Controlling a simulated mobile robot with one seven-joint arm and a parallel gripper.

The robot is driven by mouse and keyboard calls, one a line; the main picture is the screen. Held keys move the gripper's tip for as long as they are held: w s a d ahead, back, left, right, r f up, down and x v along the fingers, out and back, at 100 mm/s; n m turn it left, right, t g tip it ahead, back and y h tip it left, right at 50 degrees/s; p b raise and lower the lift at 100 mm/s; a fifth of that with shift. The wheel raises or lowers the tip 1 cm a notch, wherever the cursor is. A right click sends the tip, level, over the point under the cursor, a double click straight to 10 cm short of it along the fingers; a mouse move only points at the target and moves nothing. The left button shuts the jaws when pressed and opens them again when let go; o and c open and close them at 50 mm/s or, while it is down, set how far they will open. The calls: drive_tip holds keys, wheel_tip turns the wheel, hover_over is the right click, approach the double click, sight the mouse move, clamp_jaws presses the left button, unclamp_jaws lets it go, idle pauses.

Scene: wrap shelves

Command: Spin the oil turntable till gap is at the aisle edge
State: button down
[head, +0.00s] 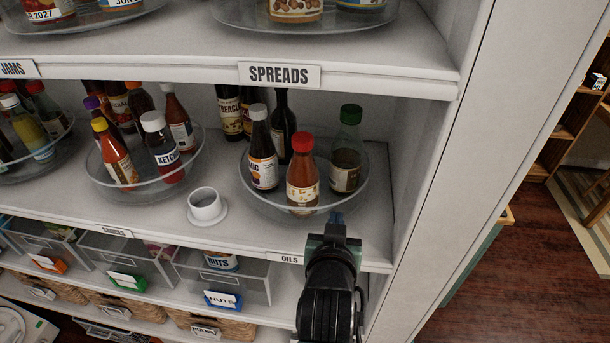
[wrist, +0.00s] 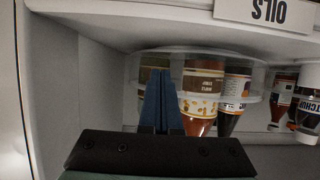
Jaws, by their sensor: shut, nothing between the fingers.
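The clear oil turntable (head: 262,206) stands on the middle shelf above the OILS label (head: 286,258). On it are a red-capped bottle (head: 302,182) at the front, a white-capped dark bottle (head: 262,158) at left, a green-capped bottle (head: 346,158) at right and a tall dark bottle (head: 281,128) behind. Bare rim shows at the front right, between the red-capped and green-capped bottles. My gripper (head: 337,217) is shut and empty at that front-right rim; whether it touches is unclear. The inverted wrist view shows its fingers (wrist: 160,95) beside a labelled bottle (wrist: 198,88).
A white cup (head: 205,207) stands left of the turntable. A sauce turntable (head: 105,180) is further left. The SPREADS shelf (head: 278,74) overhangs above, and the cabinet side wall (head: 415,150) is close on the right. Clear bins (head: 235,275) sit below.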

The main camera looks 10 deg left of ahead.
sight(300, 218)
drive_tip(key=shift+s+a, duration=0.1)
drive_tip(key=shift+s+a+p, duration=0.3)
drive_tip(key=shift+s+a, duration=0.35)
drive_tip(key=shift+a, duration=0.25)
drive_tip(key=shift+a, duration=0.1)
drive_tip(key=shift+s+a, duration=0.2)
drive_tip(key=shift+a, duration=0.9)
drive_tip(key=shift+s+a, duration=0.15)
drive_tip(key=shift+a, duration=0.4)
drive_tip(key=shift+s+a, duration=0.15)
drive_tip(key=shift+a, duration=0.45)
